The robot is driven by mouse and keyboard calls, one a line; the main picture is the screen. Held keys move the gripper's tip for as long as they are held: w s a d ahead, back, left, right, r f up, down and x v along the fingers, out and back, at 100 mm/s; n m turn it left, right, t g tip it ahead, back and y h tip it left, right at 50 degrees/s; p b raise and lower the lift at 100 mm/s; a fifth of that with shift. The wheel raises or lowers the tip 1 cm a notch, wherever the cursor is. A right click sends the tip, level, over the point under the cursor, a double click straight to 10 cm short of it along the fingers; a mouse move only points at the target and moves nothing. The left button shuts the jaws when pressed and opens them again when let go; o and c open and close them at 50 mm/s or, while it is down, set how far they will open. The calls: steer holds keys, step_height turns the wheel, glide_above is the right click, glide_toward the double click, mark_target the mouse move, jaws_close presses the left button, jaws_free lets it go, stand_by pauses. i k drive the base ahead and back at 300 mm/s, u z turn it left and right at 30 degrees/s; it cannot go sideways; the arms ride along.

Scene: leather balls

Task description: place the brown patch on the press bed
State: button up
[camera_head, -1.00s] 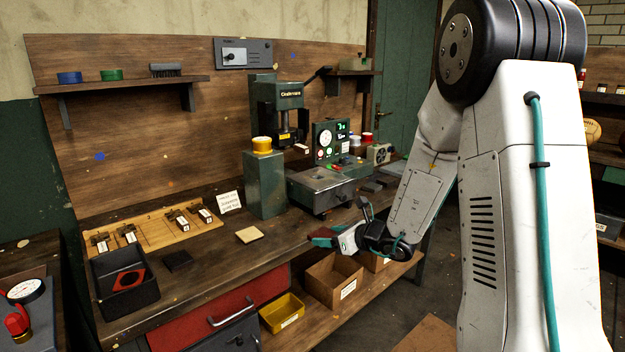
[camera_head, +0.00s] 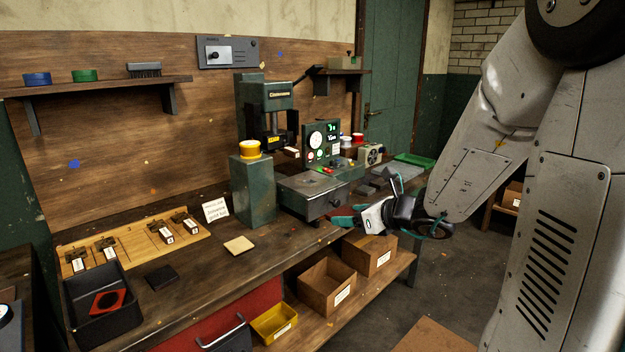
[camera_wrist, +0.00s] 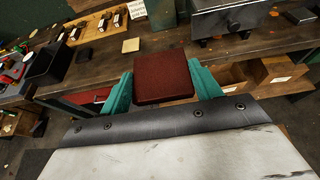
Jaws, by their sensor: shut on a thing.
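The brown patch (camera_wrist: 164,78) is a reddish-brown square held between the teal fingers of my gripper (camera_wrist: 163,92), filling the middle of the wrist view. In the head view my gripper (camera_head: 345,222) is in front of the bench's right part, just below and right of the press bed; the patch is hardly visible there. The green press (camera_head: 268,115) stands on the bench. I take the grey block with a flat top in front of it as the press bed (camera_head: 312,186); it also shows at the top right of the wrist view (camera_wrist: 226,18).
A tan square (camera_head: 239,245) and a dark square (camera_head: 161,277) lie on the bench. A black tray (camera_head: 72,315) with a red piece is at left. A green pillar with a yellow spool (camera_head: 249,149) stands left of the bed. Cardboard boxes (camera_head: 327,287) sit below.

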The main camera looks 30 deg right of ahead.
mark_target(310, 181)
steer(key=i, duration=1.1)
steer(key=z, duration=0.05)
